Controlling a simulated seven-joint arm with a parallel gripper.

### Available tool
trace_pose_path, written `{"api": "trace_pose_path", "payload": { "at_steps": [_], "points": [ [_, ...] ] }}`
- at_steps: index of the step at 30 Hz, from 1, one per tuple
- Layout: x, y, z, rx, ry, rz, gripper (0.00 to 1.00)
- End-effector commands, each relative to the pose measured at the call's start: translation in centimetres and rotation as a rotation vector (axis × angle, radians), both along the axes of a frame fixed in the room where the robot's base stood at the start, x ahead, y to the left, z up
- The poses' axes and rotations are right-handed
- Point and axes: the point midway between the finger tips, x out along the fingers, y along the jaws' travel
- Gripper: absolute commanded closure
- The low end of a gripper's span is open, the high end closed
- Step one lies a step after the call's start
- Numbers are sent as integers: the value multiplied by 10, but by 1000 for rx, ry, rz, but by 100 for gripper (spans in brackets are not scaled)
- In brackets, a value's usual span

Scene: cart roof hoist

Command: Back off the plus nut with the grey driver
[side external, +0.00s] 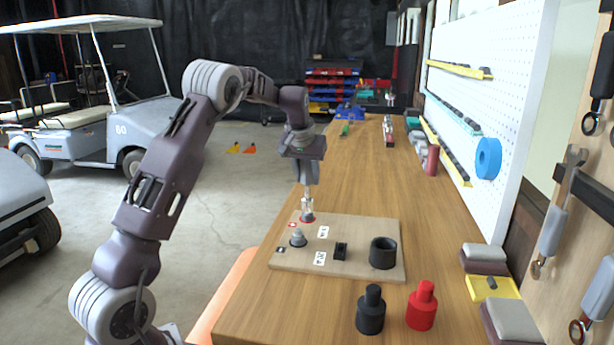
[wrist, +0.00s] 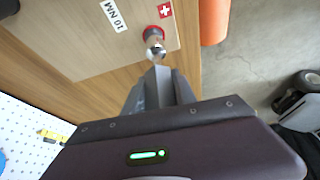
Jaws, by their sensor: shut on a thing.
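My gripper (side external: 308,187) points down over the far left part of a wooden board. In the wrist view its fingertips (wrist: 160,73) are close together, shut on a slim silver-grey piece (wrist: 156,50), which I take to be the grey driver. The piece stands roughly upright over a red-ringed seat (wrist: 153,33) beside a red label with a white plus (wrist: 165,11). The seat also shows in the side view (side external: 307,217). The plus nut cannot be told apart from the silver piece above the red ring. The fingers partly hide the grip.
The board (side external: 365,225) also carries a grey stepped knob (side external: 298,239), a small black block (side external: 340,251) and a black cup (side external: 383,254). A black stepped piece (side external: 371,312) and a red one (side external: 421,308) stand at the front. A pegboard (side external: 490,100) borders the bench's right.

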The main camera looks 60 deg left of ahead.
Motion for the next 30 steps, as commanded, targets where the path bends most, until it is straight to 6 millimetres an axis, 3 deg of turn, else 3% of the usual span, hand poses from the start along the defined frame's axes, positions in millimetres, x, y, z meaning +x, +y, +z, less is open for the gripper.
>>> {"api": "trace_pose_path", "payload": {
  "at_steps": [5, 30],
  "points": [
    [2, -1, 0, 2, -1, 336, 100],
    [1, 1, 62, -2, -2, 330, 100]
  ]
}}
